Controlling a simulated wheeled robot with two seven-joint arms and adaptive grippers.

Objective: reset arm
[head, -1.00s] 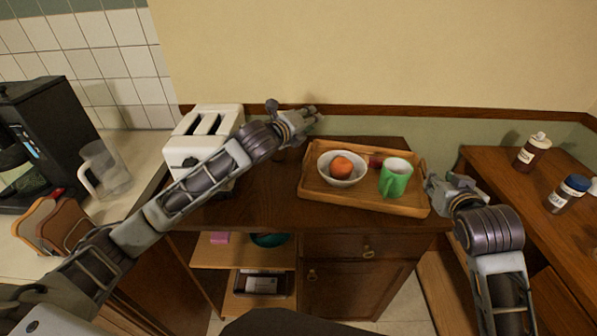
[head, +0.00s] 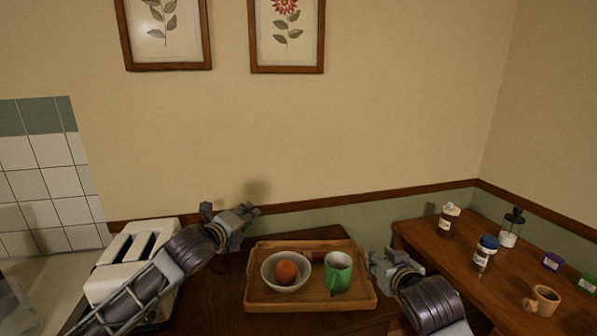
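My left gripper (head: 243,214) is raised near the wall, above the back of the dark wooden cabinet top and to the right of the toaster. No object shows in it, but its fingers are too small to tell whether they are apart. My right gripper (head: 378,264) is beside the right end of the wooden tray (head: 262,300), close to its rim. Its fingers point left toward the tray, and I cannot tell whether it touches. On the tray are a white bowl (head: 268,276) with an orange fruit (head: 286,272) in it and a green mug (head: 338,275).
A white toaster (head: 118,280) stands at the left. Two framed pictures hang on the wall.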

